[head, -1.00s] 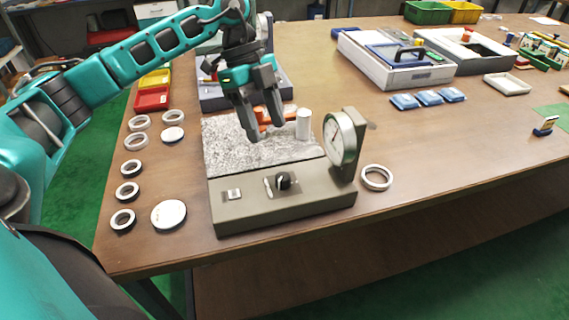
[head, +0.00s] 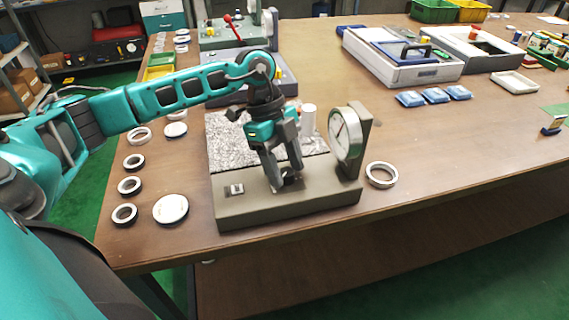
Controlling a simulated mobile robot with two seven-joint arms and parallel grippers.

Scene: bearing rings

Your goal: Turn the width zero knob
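The measuring stand (head: 240,212) sits on the brown table, with a grey granite-look plate (head: 228,142) and an upright round dial gauge (head: 347,135) at its right end. The black width zero knob (head: 289,175) is on the stand's front deck and is mostly hidden by my fingers. My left gripper (head: 287,180) points down over the knob with its two fingers apart, one on each side of it. Whether the fingers touch the knob I cannot tell. My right gripper is not in view.
A small white switch (head: 235,189) is left of the knob. A white post (head: 308,119) stands behind the gripper. Several rings line the table's left side, and one ring (head: 381,175) lies right of the gauge. Blue packets (head: 436,95) lie further back. The table's right front is clear.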

